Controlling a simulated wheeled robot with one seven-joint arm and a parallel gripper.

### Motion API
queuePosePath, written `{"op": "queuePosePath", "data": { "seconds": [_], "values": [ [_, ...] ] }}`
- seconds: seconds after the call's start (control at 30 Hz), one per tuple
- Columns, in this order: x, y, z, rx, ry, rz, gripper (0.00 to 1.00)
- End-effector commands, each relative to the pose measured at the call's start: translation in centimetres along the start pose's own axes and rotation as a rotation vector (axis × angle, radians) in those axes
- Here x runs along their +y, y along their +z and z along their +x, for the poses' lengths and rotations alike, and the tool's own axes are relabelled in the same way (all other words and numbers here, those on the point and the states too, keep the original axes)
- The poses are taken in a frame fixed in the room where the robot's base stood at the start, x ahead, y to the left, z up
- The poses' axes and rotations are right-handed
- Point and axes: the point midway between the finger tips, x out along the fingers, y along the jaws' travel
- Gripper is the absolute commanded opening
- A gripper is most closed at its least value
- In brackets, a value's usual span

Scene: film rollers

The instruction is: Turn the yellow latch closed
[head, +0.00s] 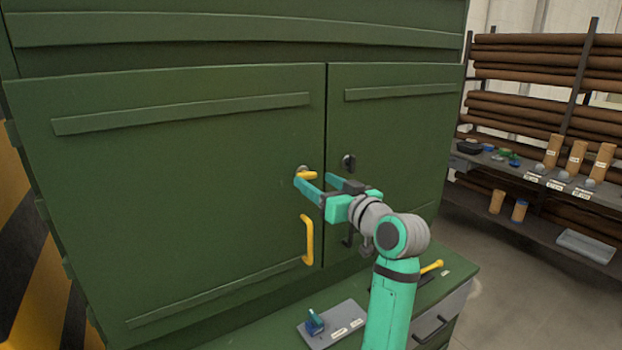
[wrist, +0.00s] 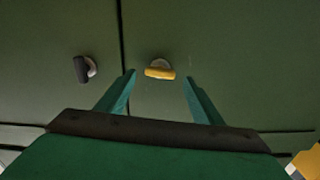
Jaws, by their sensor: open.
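The yellow latch (head: 308,175) is a short bar on a round grey base, high on the left green cabinet door near the seam. Its bar lies roughly level. In the wrist view the yellow latch (wrist: 160,73) shows between the two fingertips, with its base partly behind the bar. My gripper (head: 313,179) is open in front of the left door, its fingers close to the latch. In the wrist view my gripper (wrist: 159,78) has one finger on each side of the latch, with visible gaps. I cannot tell how far the tips are from the door.
A black latch (head: 348,162) sits on the right door (head: 400,130). A yellow pull handle (head: 307,240) stands out below the yellow latch. A grey plate with a blue knob (head: 315,322) and a yellow lever (head: 431,267) are on the ledge below. A shelf of rollers (head: 540,100) stands right.

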Motion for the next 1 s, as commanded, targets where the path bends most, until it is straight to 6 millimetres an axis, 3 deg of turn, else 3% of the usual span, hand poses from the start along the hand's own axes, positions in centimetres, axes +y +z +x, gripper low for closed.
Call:
{"op": "queuePosePath", "data": {
  "seconds": [0.23,0.63,0.8,1.0],
  "values": [
    [0.0,0.0,2.9,0.000,-0.001,0.001,0.61],
    [0.0,0.0,3.5,0.000,0.000,-0.001,0.61],
    [0.0,0.0,3.5,0.000,0.000,0.000,0.20],
    [-0.1,0.0,3.5,0.000,-0.001,0.005,0.20]
  ]
}}
